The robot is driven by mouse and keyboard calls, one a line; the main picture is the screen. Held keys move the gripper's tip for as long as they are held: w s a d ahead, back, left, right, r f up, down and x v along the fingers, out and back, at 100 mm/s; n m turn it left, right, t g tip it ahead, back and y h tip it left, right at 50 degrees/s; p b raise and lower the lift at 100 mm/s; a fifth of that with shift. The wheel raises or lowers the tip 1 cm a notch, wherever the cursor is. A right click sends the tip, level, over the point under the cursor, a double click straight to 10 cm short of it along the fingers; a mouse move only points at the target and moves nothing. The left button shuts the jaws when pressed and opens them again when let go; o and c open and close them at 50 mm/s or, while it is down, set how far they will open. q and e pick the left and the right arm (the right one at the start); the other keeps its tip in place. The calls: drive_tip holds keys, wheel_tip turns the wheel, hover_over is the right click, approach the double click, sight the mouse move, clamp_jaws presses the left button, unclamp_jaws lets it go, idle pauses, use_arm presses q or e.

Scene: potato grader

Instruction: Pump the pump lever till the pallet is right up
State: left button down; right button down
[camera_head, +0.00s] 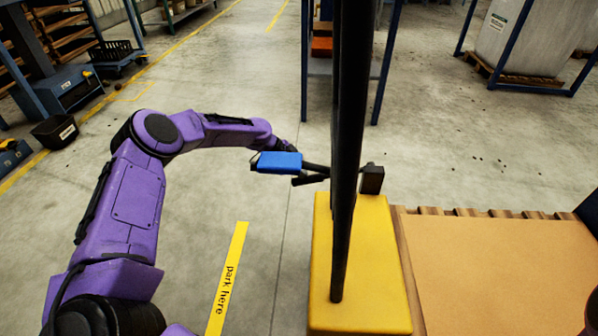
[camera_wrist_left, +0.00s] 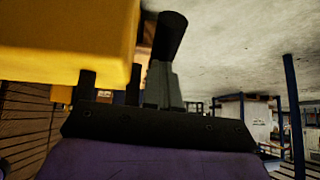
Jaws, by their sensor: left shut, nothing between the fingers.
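The yellow pump housing (camera_head: 360,290) stands upright with tall black bars (camera_head: 343,150) rising in front of it. A dark block (camera_head: 371,180) just behind the bars looks like part of the pump lever; the bars hide how it joins on. My left gripper (camera_head: 318,173) is shut and empty beside the bars, above the housing's far left edge. I cannot tell whether it touches the lever. In the left wrist view, a black cylindrical part (camera_wrist_left: 171,35) shows beside the yellow housing (camera_wrist_left: 60,40). The pallet (camera_head: 403,250) carries a flat tan load on the right; its height is unclear.
A yellow floor strip marked "park here" (camera_head: 228,280) lies left of the housing. A blue-framed rack (camera_head: 305,60) stands behind. A white container (camera_head: 515,40) in a blue frame is at the back right. Open floor lies between them.

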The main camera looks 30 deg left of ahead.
use_arm(q)
drive_tip(key=shift+s+f, duration=0.3)
drive_tip(key=shift+f, duration=0.1)
drive_tip(key=shift+r+p, duration=0.3)
drive_tip(key=shift+p, duration=0.1)
drive_tip(key=r+p, duration=0.3)
drive_tip(key=shift+s+a+r, duration=0.2)
drive_tip(key=shift+s+r, duration=0.05)
drive_tip(key=p+v, duration=0.3)
drive_tip(key=v, duration=0.7)
drive_tip(key=shift+s+a, duration=0.2)
drive_tip(key=shift+a, duration=0.3)
